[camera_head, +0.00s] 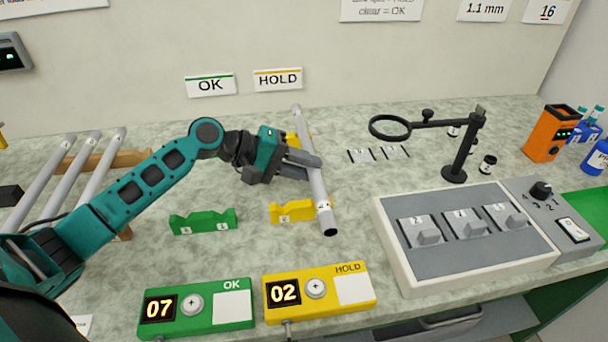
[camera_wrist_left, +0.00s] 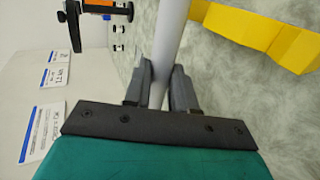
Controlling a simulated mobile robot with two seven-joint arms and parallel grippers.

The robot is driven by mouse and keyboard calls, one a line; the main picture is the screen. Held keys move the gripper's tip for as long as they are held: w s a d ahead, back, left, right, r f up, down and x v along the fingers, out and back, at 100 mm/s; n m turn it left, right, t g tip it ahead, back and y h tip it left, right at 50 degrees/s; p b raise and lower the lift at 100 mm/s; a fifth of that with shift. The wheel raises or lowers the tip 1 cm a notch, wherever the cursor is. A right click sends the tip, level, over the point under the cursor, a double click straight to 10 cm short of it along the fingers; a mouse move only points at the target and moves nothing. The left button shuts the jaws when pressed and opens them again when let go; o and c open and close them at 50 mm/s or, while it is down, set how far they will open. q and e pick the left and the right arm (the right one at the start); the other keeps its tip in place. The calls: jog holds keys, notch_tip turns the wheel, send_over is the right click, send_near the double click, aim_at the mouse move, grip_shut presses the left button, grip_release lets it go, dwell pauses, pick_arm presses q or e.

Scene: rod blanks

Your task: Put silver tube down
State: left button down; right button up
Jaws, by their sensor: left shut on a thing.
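A silver tube (camera_head: 312,177) with a dark open end extends from the back toward the front of the bench, beside and over the yellow V-block holders. My left gripper (camera_head: 310,162) is shut on it around its middle; the tube (camera_wrist_left: 170,40) also shows between the two fingers (camera_wrist_left: 158,85) in the left wrist view. The front yellow holder (camera_head: 290,212) is just left of the tube's near end; the rear yellow holder (camera_head: 292,139) is partly hidden by the gripper. I cannot tell whether the tube touches them. My right gripper is not in view.
Green holders (camera_head: 203,221) stand at the left. A green OK counter (camera_head: 197,308) reads 07 and a yellow HOLD counter (camera_head: 320,291) reads 02. Several tubes lie on a wooden rack (camera_head: 125,159) at left. A magnifier stand (camera_head: 458,160) and switch panel (camera_head: 466,238) are at right.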

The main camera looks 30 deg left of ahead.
pick_arm(q)
jog(key=shift+f, duration=0.85)
jog(key=c, duration=0.9)
grip_release()
jog(key=p+v, duration=0.1)
jog(key=v, duration=1.1)
